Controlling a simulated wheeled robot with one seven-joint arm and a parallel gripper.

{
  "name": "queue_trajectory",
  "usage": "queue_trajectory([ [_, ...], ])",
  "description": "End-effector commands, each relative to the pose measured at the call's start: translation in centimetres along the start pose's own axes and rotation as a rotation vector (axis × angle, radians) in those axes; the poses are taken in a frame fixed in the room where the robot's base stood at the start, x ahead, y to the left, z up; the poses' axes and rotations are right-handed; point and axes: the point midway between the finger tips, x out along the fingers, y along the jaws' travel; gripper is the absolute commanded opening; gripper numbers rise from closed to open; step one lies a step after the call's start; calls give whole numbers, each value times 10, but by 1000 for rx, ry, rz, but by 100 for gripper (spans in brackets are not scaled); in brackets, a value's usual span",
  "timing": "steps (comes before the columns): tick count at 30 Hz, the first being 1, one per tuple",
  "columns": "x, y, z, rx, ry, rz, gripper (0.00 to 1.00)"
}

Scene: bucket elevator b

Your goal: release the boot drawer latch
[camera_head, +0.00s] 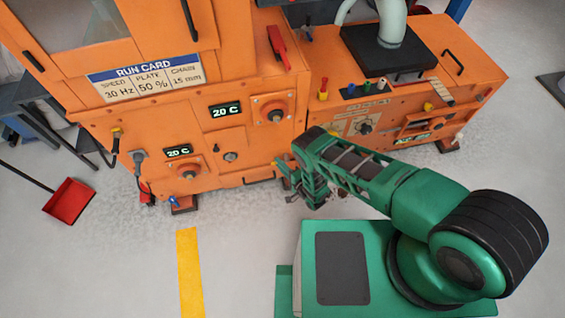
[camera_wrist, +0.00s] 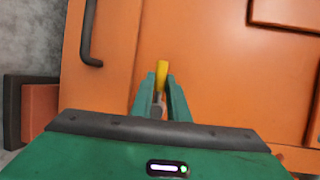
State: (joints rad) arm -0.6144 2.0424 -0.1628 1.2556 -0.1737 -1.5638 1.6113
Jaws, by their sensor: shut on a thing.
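The boot drawer latch is a small yellow lever (camera_wrist: 161,72) on the orange machine front. In the wrist view it stands between my gripper's green fingertips (camera_wrist: 159,84), which are shut on it. Its lower part is hidden between the fingers. In the head view my gripper (camera_head: 287,176) is low against the orange front, right of a black drawer handle (camera_head: 258,181). A black handle also shows at the upper left of the wrist view (camera_wrist: 89,40). The drawer's edges are hard to make out, and I cannot tell the latch's setting.
Orange cabinets (camera_head: 225,65) with knobs and displays fill the back. A machine foot (camera_head: 184,204) stands left of my gripper; grey dust covers the floor around it. A red dustpan (camera_head: 70,203) lies at the left. The floor around the yellow stripe (camera_head: 190,275) is clear.

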Motion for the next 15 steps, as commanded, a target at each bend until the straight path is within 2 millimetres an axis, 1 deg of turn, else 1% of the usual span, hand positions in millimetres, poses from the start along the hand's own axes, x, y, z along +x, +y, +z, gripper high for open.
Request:
queue_trajectory([
  [1, -2, 2, 8, 11, -6, 2, 0],
  [14, -6, 3, 4, 23, 0, 1, 0],
  [15, -6, 3, 4, 23, 1, 1, 19],
])
